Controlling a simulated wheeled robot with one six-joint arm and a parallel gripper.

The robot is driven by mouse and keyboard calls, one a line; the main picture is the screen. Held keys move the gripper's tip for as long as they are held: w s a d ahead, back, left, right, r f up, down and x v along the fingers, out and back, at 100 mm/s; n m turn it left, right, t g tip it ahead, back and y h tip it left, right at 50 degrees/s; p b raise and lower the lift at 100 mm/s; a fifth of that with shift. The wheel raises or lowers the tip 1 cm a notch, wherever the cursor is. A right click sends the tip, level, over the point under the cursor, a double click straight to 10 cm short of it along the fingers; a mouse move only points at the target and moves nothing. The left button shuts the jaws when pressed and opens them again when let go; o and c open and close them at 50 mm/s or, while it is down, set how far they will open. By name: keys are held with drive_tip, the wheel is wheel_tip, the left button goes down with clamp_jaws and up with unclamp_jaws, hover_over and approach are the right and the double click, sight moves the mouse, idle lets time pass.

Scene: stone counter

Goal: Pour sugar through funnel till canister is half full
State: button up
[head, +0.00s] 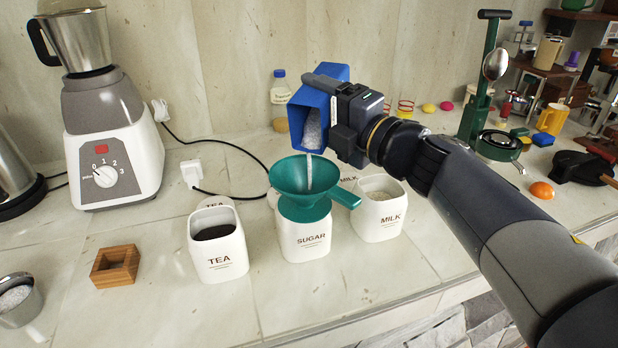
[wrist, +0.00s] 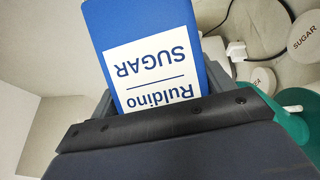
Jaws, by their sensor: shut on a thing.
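My gripper (head: 342,118) is shut on a blue sugar box (head: 298,112), tilted with its open mouth facing down toward the funnel. A thin white stream of sugar (head: 309,172) falls from the box into the teal funnel (head: 287,178). The funnel sits in the top of the white SUGAR canister (head: 305,241), so the sugar level inside is hidden. In the wrist view the box (wrist: 145,30) shows its label, SUGAR and Ruldino, upside down. The funnel's edge (wrist: 296,125) shows at the right of that view.
A white TEA canister (head: 219,258) with dark contents stands left of the SUGAR canister, and a MILK canister (head: 376,223) stands close at its right. Lids lie behind the canisters.

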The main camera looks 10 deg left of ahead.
drive_tip(key=shift+s+r+n+b, duration=0.3)
drive_tip(key=shift+n+b, duration=0.4)
drive_tip(key=shift+b, duration=0.25)
idle(2.4)
drive_tip(key=shift+w+m+p, duration=0.15)
drive_tip(key=shift+m+p, duration=0.25)
drive_tip(key=shift+p, duration=0.45)
idle(0.4)
